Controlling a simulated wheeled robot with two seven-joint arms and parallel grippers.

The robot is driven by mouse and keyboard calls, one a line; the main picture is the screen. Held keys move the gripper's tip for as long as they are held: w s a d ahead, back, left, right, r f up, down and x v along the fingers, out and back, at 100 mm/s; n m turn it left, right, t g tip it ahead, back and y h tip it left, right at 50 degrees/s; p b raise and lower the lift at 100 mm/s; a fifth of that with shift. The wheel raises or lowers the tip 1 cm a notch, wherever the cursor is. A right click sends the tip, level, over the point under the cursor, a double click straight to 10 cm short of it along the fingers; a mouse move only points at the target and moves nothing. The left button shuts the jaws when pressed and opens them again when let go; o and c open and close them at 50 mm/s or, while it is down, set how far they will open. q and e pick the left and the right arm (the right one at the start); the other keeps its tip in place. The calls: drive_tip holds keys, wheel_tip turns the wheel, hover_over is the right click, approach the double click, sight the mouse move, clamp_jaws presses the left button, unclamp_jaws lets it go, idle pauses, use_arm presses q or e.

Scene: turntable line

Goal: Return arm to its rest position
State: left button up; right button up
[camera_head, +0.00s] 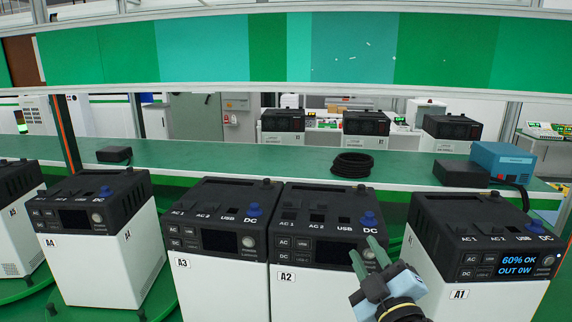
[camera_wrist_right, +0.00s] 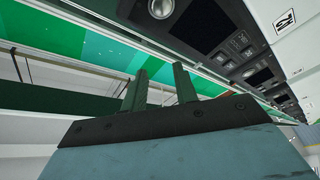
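My right gripper (camera_head: 364,246) is at the lower right in the head view, in front of the power unit A2 (camera_head: 310,298) and left of the power unit A1 (camera_head: 455,297). Its two green fingers are apart, with nothing between them. The right wrist view also shows the fingers of the right gripper (camera_wrist_right: 160,70) apart and empty, with dark unit fronts at the upper right. I cannot tell whether the fingers touch A2. My left gripper is not in the head view.
Units A3 (camera_head: 220,295) and A4 (camera_head: 100,270) stand to the left. Behind, the green shelf (camera_head: 240,157) holds a coiled black cable (camera_head: 352,165) and a blue box (camera_head: 502,160).

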drive_tip(key=s+d+f+m+g+h, duration=0.35)
drive_tip(key=s+f+m+g, duration=0.2)
drive_tip(key=f, duration=0.55)
drive_tip(key=s+d+f+m+g, duration=0.2)
drive_tip(key=s+f+g, duration=0.4)
drive_tip(key=s, duration=0.6)
drive_tip(key=s+d+f+m+g, duration=0.25)
drive_tip(key=s+f+g, duration=0.25)
drive_tip(key=s+f, duration=0.5)
drive_tip(key=s+f+b, duration=0.2)
drive_tip(key=f, duration=1.1)
drive_tip(key=s+f+b, duration=0.1)
drive_tip(key=s+f, duration=0.1)
drive_tip(key=f, duration=1.2)
drive_tip(key=s+d+f+g+b, duration=0.2)
drive_tip(key=s+f+b, duration=0.1)
drive_tip(key=s+f, duration=1.3)
drive_tip(key=shift+f+n, duration=0.25)
drive_tip(key=shift+n, duration=0.05)
